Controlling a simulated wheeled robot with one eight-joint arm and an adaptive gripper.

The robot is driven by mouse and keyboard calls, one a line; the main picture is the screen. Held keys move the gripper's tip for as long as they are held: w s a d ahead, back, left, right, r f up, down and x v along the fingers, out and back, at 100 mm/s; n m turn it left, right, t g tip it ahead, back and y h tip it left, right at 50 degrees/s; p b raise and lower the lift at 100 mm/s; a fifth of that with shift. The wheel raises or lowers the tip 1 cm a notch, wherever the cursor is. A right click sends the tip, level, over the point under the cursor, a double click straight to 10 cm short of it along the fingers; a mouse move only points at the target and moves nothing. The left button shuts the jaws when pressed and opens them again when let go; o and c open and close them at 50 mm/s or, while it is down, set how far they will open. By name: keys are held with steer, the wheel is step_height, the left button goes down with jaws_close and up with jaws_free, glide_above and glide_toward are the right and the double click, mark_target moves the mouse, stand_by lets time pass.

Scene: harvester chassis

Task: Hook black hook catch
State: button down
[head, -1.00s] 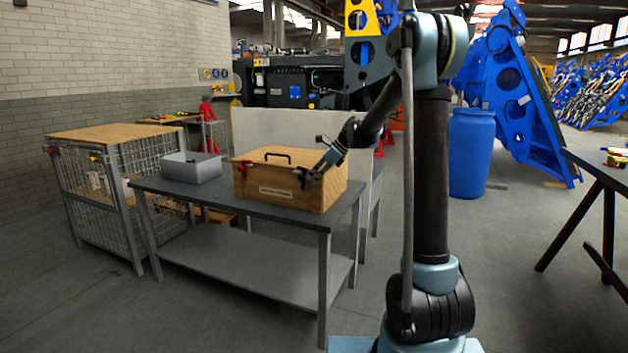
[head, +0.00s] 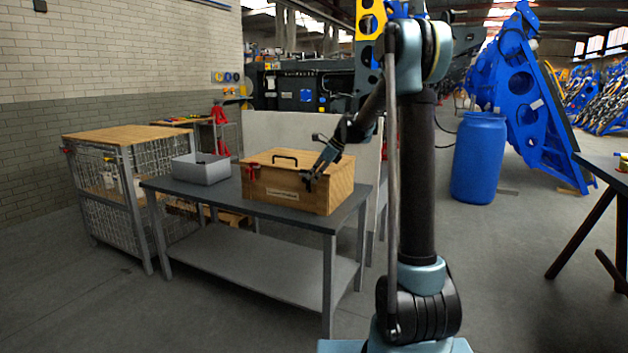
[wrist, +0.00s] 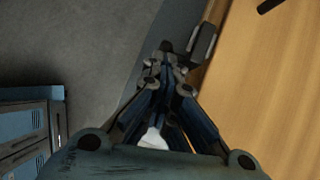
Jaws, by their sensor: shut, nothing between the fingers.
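A wooden box (head: 285,190) with a black top handle (head: 285,159) stands on the grey workbench, its lid down. A red catch (head: 252,172) is on the left of its front. My gripper (head: 309,181) is at the right part of the box front, and it hides the black hook catch in the head view. In the wrist view my gripper (wrist: 166,52) is shut and empty, beside the box's wooden face (wrist: 255,90). A dark metal piece, seemingly the black catch (wrist: 203,43), sits right by the fingertips; whether they touch is unclear.
A grey open bin (head: 201,170) stands on the workbench (head: 225,197) left of the box. A mesh cage cart (head: 108,190) is further left. A pale panel (head: 262,133) stands behind the bench. A blue barrel (head: 479,160) stands on the floor to the right.

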steer(key=shift+r, duration=0.7)
steer(key=s+d+f+v, duration=0.1)
steer(key=d+v, duration=0.1)
steer(key=v, duration=1.1)
steer(key=s+d+f+n+h, duration=0.25)
steer(key=s+n, duration=0.35)
steer(key=s, duration=0.7)
steer(key=s+d+f+n+h, duration=0.1)
steer(key=s+d+f+n, duration=0.2)
steer(key=s, duration=0.7)
steer(key=s+d+f+n+h, duration=0.1)
steer(key=s+d+f+n, duration=0.3)
steer(key=s+f+n, duration=0.3)
steer(key=s+d+f+n+t+h, duration=0.1)
steer(key=s+d+f+n, duration=0.3)
steer(key=s+f, duration=0.7)
steer(key=s+n+h, duration=0.1)
steer(key=s, duration=0.1)
steer(key=shift+s, duration=0.25)
